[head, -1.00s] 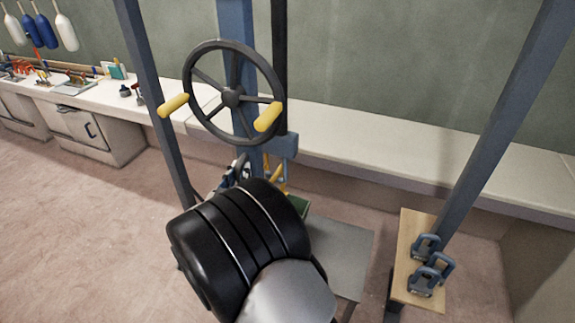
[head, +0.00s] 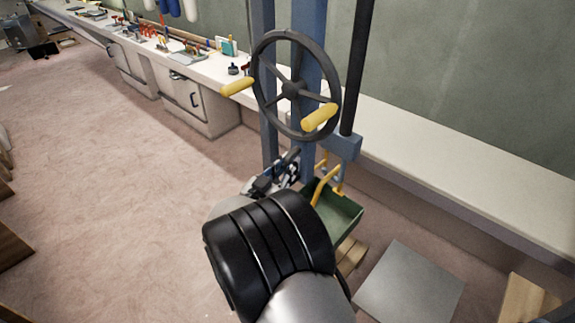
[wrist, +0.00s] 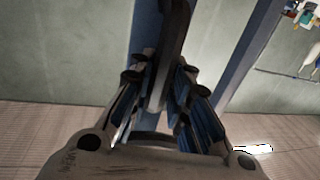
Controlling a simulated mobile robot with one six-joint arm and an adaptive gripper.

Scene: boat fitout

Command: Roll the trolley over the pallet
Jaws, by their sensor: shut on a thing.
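A dark handwheel (head: 291,89) with two yellow grips is mounted on a blue upright frame (head: 309,60). My gripper (head: 275,178) is just below the wheel in the head view, partly behind my black wrist. In the wrist view my gripper (wrist: 158,110) is shut on a dark bar-like part (wrist: 173,40); I cannot tell whether it is the wheel's rim. Wooden slats (head: 350,257), perhaps the pallet, show below a green tray (head: 338,210) with yellow handles. My arm hides part of them. I cannot make out the trolley for certain.
A long white bench (head: 450,150) runs along the wall, with tools at its left. A grey plate (head: 410,287) lies right of the slats, and a wooden board (head: 528,302) is at the lower right. The floor at left is open.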

